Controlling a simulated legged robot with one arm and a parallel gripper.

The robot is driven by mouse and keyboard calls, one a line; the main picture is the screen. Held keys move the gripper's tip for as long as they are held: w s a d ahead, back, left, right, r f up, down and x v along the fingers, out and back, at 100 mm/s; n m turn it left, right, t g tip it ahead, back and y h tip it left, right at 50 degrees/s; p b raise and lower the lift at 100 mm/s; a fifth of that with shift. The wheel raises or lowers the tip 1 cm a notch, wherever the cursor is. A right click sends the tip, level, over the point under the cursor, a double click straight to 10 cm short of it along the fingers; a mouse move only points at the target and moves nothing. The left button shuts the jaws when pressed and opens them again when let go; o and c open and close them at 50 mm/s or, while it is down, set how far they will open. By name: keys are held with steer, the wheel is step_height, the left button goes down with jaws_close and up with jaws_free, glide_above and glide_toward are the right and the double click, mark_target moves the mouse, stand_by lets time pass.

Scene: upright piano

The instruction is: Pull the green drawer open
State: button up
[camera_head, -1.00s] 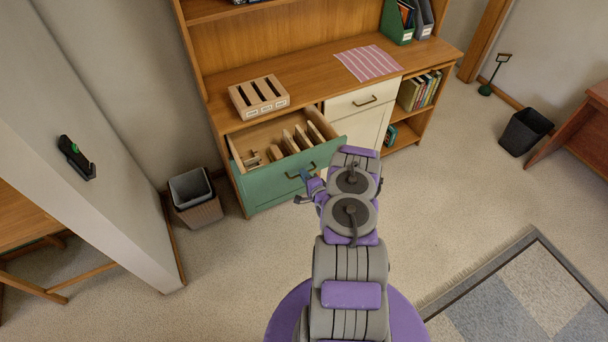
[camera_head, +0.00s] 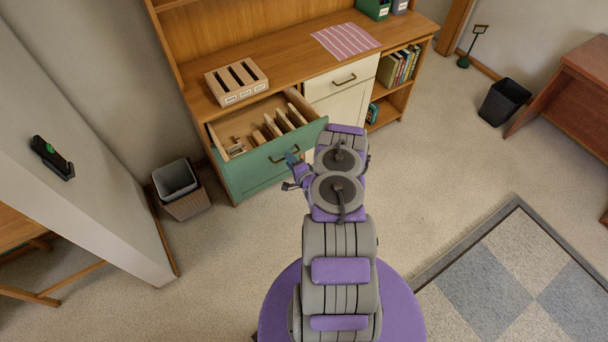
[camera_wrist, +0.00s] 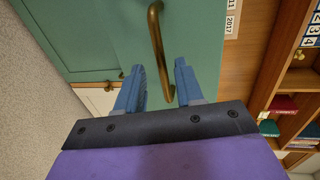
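The green drawer (camera_head: 265,168) stands pulled out from the wooden cabinet, its inside showing wooden dividers. Its brass handle (camera_head: 285,156) is on the front face. My gripper (camera_head: 289,172) is in front of the drawer, close to the handle. In the wrist view, the handle (camera_wrist: 156,30) runs down between the two blue fingers of my gripper (camera_wrist: 160,66), near the right finger. The fingers are apart and not closed on it; whether one touches it is unclear. The green front (camera_wrist: 85,35) fills the upper left there.
A wooden slotted holder (camera_head: 237,82) and a striped cloth (camera_head: 345,40) lie on the cabinet top. A cream drawer (camera_head: 342,78) is to the right. A waste bin (camera_head: 180,188) stands left of the green drawer. The carpet right of my arm is mostly clear.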

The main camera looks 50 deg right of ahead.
steer(key=p+v, duration=0.3)
steer(key=v, duration=1.2)
steer(key=shift+s, duration=0.25)
steer(key=shift+w, duration=0.1)
